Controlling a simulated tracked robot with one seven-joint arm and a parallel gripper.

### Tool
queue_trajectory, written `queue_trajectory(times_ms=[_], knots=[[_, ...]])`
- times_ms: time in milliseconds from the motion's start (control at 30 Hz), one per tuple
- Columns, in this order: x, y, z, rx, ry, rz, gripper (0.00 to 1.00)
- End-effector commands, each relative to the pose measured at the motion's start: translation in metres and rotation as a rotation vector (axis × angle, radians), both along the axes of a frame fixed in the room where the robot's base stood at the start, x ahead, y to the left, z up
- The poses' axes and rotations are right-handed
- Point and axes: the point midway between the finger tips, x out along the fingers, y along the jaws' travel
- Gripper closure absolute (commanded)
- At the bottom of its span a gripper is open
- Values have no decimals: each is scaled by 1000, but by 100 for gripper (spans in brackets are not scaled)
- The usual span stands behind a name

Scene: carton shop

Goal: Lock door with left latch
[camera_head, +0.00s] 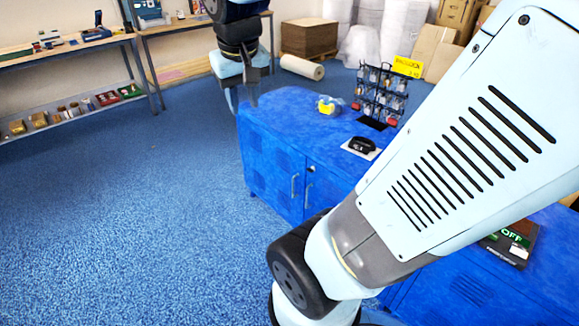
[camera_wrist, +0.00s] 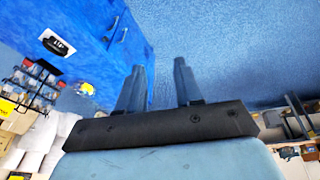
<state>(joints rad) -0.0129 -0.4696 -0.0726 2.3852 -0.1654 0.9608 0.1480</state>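A blue cabinet (camera_head: 270,165) stands in the middle of the head view, with two shut-looking doors at its front. A left handle (camera_head: 294,185) and a right handle (camera_head: 308,194) sit near the seam between them. The handles also show in the wrist view, one (camera_wrist: 123,35) beside the other. I cannot make out a left latch clearly. My gripper (camera_head: 241,98) hangs near the cabinet's far left corner, apart from the handles. In the wrist view my gripper (camera_wrist: 160,70) has its two fingers spread with nothing between them.
On the cabinet top are a yellow item (camera_head: 328,106), a black wire rack (camera_head: 381,92) and a black device on a white card (camera_head: 362,146). Shelves (camera_head: 65,55) line the left wall. The blue floor (camera_head: 130,210) left is clear.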

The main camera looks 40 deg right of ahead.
Motion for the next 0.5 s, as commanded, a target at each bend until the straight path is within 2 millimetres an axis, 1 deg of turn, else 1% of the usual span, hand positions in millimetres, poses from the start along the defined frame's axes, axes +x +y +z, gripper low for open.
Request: queue_trajectory(times_ms=[33, 100, 267, 500], knots=[[11, -5, -6, -12, 34, -20, 65], [23, -12, -12, -32, 73, -48, 65], [52, -28, -29, -84, 160, -110, 65], [94, -54, -62, -179, 281, -200, 65]])
